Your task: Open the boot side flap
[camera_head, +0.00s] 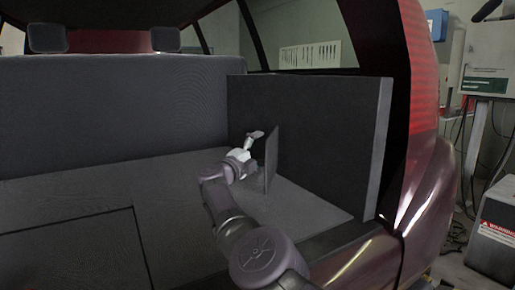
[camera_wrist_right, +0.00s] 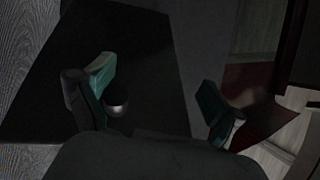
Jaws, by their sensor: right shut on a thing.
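The boot side flap (camera_head: 272,158) is a thin dark panel standing out from the dark side trim (camera_head: 320,135) at the right of the boot, so it is swung partly open. My right gripper (camera_head: 257,152) is at its left side, shut on the flap; one finger shows above and the flap hides part of the contact. In the right wrist view my gripper (camera_wrist_right: 156,85) shows two teal-padded fingers on either side of the dark flap (camera_wrist_right: 145,50), with a small round shiny piece by the left finger. My left gripper is not in view.
The boot floor (camera_head: 75,215) is flat and clear at the left. The rear seat back (camera_head: 110,105) closes off the far side. The car's red rear body edge (camera_head: 425,190) stands at the right, with grey workshop boxes (camera_head: 495,235) beyond it.

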